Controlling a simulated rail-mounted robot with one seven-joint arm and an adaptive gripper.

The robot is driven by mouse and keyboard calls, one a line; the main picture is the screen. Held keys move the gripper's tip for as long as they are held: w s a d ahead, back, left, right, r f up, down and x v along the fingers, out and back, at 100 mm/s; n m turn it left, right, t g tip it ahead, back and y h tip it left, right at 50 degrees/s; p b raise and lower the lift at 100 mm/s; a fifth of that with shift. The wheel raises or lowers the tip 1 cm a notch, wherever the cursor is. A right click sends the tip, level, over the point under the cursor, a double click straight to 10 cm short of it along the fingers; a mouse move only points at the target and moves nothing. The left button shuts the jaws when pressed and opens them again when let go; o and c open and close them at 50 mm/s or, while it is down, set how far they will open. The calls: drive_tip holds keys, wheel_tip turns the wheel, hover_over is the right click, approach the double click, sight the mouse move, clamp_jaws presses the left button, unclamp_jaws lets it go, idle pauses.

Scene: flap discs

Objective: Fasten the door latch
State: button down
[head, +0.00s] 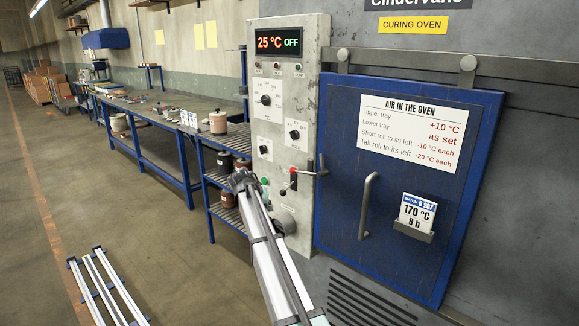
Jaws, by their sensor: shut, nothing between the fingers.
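The blue oven door (335,130) hangs from an overhead rail and stands beside the grey control panel (292,85), apparently closed. A small metal latch lever (308,173) with a dark end sits at the panel's right edge and reaches to the door's left edge. Whether it is engaged is too small to tell. A grey pull handle (367,205) is on the door. My arm rises from the bottom middle; my gripper (242,181) appears at its dark far end, shut and empty. It shows left of and slightly below the latch, apart from it in the picture.
A red-and-black switch (292,180) sits left of the latch, with knobs above. The panel display (278,42) reads 25 °C OFF. A card holder (415,233) sticks out from the door.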

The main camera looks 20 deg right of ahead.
drive_tip(key=w+d+r+m+h, duration=0.1)
drive_tip(key=w+r+m, duration=0.1)
drive_tip(key=r, duration=0.4)
drive_tip(key=w+d+r+m+h, duration=0.1)
drive_tip(key=w+d+r+m, duration=0.1)
drive_tip(key=r, duration=0.5)
drive_tip(key=w+d+r+m+h, duration=0.1)
drive_tip(key=w+d+r+m, duration=0.1)
drive_tip(key=r, duration=0.5)
drive_tip(key=shift+w+d+r+m+t+h, duration=0.25)
drive_tip(key=shift+w+m, duration=0.35)
drive_tip(key=shift+w, duration=0.3)
drive_tip(key=shift+w+f, duration=0.1)
drive_tip(key=shift+f, duration=0.05)
drive_tip(key=a+f+p+x, duration=0.1)
drive_tip(key=p+x, duration=0.3)
drive_tip(key=x, duration=0.8)
drive_tip(key=shift+s+f, duration=0.3)
drive_tip(key=shift+f, duration=0.5)
drive_tip(key=shift+d+f, duration=0.1)
drive_tip(key=shift+d, duration=0.1)
